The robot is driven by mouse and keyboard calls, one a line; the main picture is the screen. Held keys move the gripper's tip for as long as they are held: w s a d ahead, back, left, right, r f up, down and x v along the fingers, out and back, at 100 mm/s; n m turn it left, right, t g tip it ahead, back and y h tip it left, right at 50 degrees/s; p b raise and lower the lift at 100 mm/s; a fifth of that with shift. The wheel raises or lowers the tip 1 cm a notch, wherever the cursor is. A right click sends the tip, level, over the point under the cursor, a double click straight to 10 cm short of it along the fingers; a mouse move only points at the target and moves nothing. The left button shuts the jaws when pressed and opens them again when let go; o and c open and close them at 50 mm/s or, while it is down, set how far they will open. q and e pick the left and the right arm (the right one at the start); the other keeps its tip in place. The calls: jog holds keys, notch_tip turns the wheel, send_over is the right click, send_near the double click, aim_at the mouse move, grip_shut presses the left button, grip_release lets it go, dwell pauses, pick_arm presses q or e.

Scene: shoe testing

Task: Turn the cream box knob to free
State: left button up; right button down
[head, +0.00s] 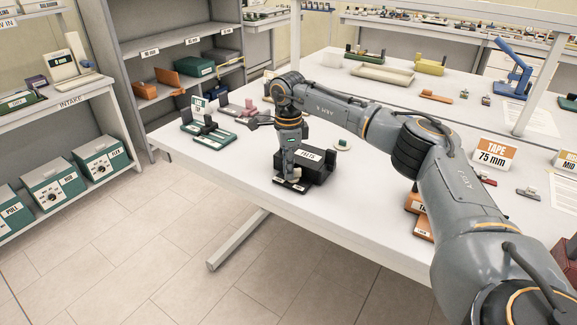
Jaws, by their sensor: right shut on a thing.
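My right gripper (292,176) points down at the front of a black block-shaped fixture (318,168) with a white label, on the white table. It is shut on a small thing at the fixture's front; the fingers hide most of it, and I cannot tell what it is. A cream device (62,67) with a slanted front stands on the intake shelf at upper left, far from the gripper. It may be the cream box; no knob on it can be made out. My left gripper is not in view.
Teal boxes with dials (101,160) stand on the lower left shelf. Green fixtures (208,133) lie on the table left of my right gripper. A tape sign (494,152) stands at right. Floor (120,240) between the shelf and table is clear.

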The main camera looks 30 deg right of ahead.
jog(key=shift+w+r+m+p, duration=0.15)
jog(key=shift+m+p, duration=0.4)
jog(key=shift+m, duration=0.65)
jog(key=shift+d+m, duration=0.1)
jog(key=shift+m, duration=0.8)
jog(key=c, duration=1.4)
grip_release()
